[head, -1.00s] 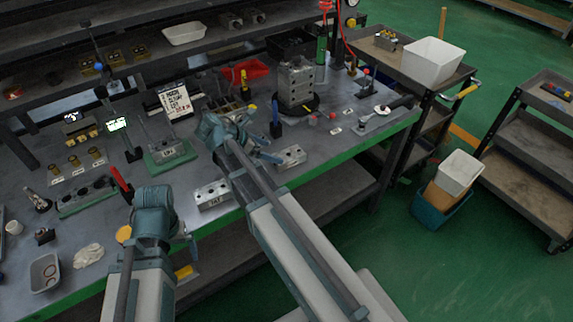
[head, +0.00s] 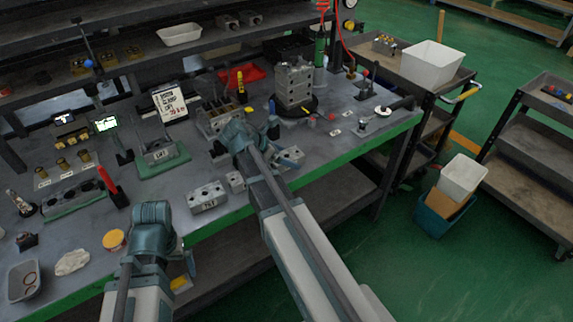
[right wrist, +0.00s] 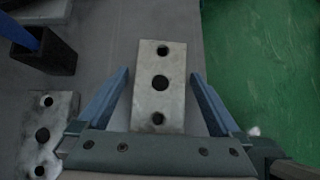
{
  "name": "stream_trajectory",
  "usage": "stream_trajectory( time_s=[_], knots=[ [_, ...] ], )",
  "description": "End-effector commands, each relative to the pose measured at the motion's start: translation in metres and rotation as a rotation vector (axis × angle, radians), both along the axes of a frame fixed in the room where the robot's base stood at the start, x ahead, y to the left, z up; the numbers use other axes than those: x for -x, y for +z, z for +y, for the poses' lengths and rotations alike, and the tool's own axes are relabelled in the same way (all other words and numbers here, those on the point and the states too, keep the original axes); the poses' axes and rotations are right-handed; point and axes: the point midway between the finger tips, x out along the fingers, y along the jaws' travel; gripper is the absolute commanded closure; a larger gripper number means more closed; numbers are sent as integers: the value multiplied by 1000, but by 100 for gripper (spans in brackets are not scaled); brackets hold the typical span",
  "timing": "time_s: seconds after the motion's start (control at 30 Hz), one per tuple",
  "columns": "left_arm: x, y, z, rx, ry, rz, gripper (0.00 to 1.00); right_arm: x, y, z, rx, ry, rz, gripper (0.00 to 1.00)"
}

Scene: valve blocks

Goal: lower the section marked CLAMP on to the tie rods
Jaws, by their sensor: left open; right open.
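A grey metal block (right wrist: 160,85) with three holes in a row lies flat between the open fingers of my right gripper (right wrist: 160,74) in the right wrist view. No marking on it can be read there. In the head view my right gripper (head: 288,158) is low over the bench's front part and partly hides this block. A second block (right wrist: 43,135) lies to its left. A third block (head: 208,197) has a dark marking on its front face, too small to read surely. A green fixture (head: 165,162) carries a metal block and thin upright rods. My left gripper (head: 188,262) is at the bench's front edge, its fingers barely visible.
A sign card (head: 170,102) stands behind the green fixture. A black holder (right wrist: 45,50) with a blue handle is left of the block. A stacked metal block (head: 294,84) stands on a dark round base. The bench's green front edge (head: 330,152) is close to my right gripper.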

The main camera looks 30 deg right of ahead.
Motion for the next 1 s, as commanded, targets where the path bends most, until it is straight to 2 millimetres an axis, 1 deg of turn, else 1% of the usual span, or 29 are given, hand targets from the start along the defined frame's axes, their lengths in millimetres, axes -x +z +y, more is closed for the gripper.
stream_trajectory(
  time_s=[0.03,0.2,0.23,0.37,0.4,0.47,0.5,0.57,0.6,0.67,0.7,0.77,0.8,1.0],
  knots=[
    [0,-4,0,0,0,0,0,0,-4,-2,0,0,0,0],
    [0,-2,0,0,0,0,0,0,-2,-2,0,1,0,0],
    [0,-2,0,0,0,0,0,0,-2,-2,0,1,0,2],
    [0,-2,0,0,0,0,0,0,-1,-2,0,1,0,25],
    [0,-2,0,0,0,0,0,0,-2,-2,0,1,0,32],
    [0,-2,0,0,0,0,0,0,-2,-2,0,1,0,43],
    [0,-2,0,0,0,0,0,0,-2,-2,0,1,0,50],
    [0,-2,0,0,0,0,0,0,-2,-2,0,1,0,61],
    [0,-2,0,0,0,0,0,0,-2,-2,0,1,0,68],
    [0,-2,0,0,0,0,0,0,-2,-2,0,1,0,79],
    [0,-2,0,0,0,0,0,0,-2,-2,0,1,0,86],
    [0,-2,0,0,0,0,0,0,-2,-2,0,1,0,97],
    [0,-2,0,0,0,0,0,0,-2,-2,0,1,0,100],
    [0,-1,0,0,0,0,0,0,-1,-2,1,1,0,100]
  ],
)
